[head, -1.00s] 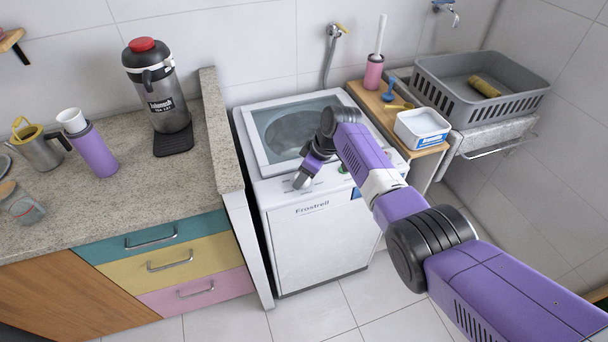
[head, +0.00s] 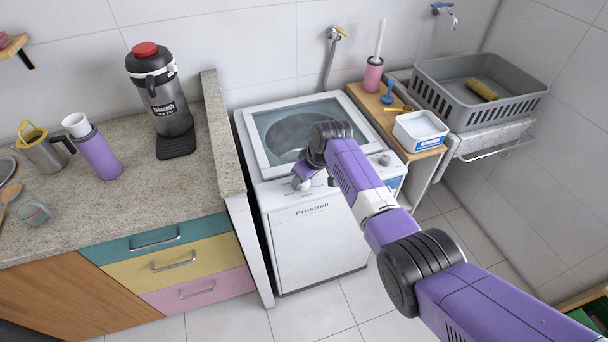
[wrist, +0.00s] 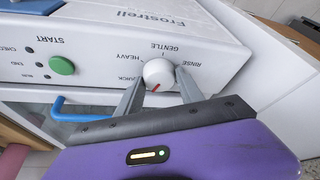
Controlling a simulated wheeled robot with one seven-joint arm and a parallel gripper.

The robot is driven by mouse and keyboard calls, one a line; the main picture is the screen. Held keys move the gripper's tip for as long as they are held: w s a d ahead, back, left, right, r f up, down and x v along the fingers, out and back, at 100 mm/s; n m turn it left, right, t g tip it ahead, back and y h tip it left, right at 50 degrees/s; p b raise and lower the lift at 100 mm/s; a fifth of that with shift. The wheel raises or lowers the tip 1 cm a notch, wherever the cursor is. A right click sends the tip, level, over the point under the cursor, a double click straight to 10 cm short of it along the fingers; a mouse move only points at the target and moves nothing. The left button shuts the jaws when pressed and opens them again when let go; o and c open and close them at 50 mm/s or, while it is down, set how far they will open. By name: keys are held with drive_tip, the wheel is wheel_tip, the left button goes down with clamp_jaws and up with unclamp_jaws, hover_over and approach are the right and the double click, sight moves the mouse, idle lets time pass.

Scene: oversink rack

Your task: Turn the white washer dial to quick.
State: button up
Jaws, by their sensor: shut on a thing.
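The white washer (head: 318,238) stands beside the counter. Its white round dial (wrist: 158,74) is between my gripper's two fingers (wrist: 158,88) in the wrist view, with a finger on either side. My gripper is shut on the dial. The dial's red mark points down and slightly left in the picture. In the head view my gripper (head: 302,182) is at the washer's front panel, and my wrist hides part of the panel.
A green START button (wrist: 62,65) and a blue handle-like piece (wrist: 80,110) are near the dial. The granite counter (head: 110,205) borders the washer on the left. A wooden shelf with a white tub (head: 420,130) is on the right. The floor in front is clear.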

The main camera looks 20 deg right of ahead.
sight(303, 194)
drive_tip(key=m, duration=0.1)
drive_tip(key=m+h, duration=0.1)
drive_tip(key=m, duration=0.1)
drive_tip(key=shift+a+m, duration=0.2)
drive_tip(key=shift+m, duration=0.1)
drive_tip(key=shift+m+h, duration=0.9)
drive_tip(key=shift+m, duration=0.9)
drive_tip(key=o, duration=1.4)
drive_tip(key=shift+c, duration=0.2)
drive_tip(key=v, duration=0.7)
drive_tip(key=shift+s+r, duration=0.25)
drive_tip(key=shift+r, duration=0.05)
drive_tip(key=shift+w+a, duration=0.1)
